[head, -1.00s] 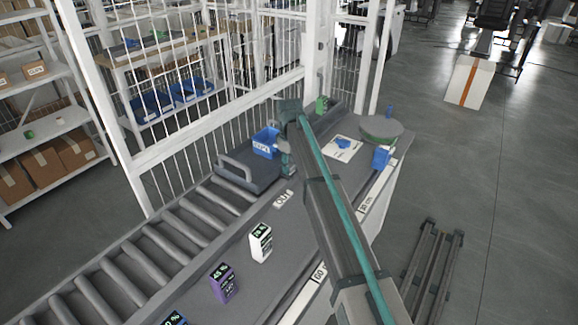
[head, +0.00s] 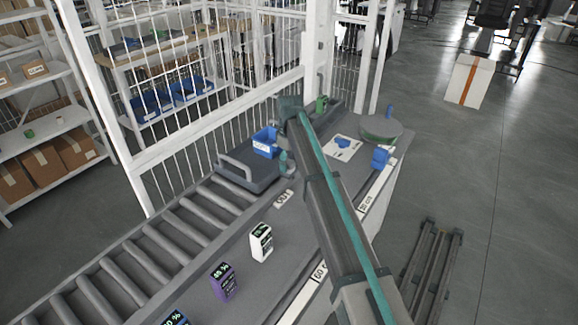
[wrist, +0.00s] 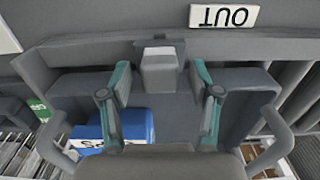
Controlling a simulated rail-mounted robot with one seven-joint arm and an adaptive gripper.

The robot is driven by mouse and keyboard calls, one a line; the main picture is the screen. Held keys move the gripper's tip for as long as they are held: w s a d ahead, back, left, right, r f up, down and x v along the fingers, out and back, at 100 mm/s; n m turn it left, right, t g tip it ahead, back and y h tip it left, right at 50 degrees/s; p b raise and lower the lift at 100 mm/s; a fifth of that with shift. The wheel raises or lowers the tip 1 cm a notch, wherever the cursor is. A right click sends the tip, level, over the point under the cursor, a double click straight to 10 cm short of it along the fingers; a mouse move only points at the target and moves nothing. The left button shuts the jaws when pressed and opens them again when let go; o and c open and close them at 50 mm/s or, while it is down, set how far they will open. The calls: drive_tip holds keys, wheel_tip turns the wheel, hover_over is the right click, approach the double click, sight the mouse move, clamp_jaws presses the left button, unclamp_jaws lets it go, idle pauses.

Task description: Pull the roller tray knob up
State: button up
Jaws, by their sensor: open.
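The roller tray (head: 262,178) is dark grey and sits at the far end of the roller conveyor. It has a raised handle at each side in the wrist view. Its knob (wrist: 159,70) is a small light grey block at the middle of the tray's edge. My gripper (wrist: 161,82) is open, with a teal finger on each side of the knob and visible gaps between. I cannot tell how far above or around the knob the fingertips are. In the head view my gripper (head: 286,163) is at the tray's right side, and my arm hides the knob.
A blue labelled bin (head: 265,142) stands in the tray, beside the left finger in the wrist view. An "OUT" label (wrist: 223,16) lies on the counter by the knob. White (head: 261,243) and purple (head: 223,281) boxes stand nearer on the counter. A white mesh fence borders the conveyor.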

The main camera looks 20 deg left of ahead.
sight(289, 162)
idle(0.3)
drive_tip(key=shift+r+p, duration=2.25)
drive_tip(key=shift+r, duration=2.3)
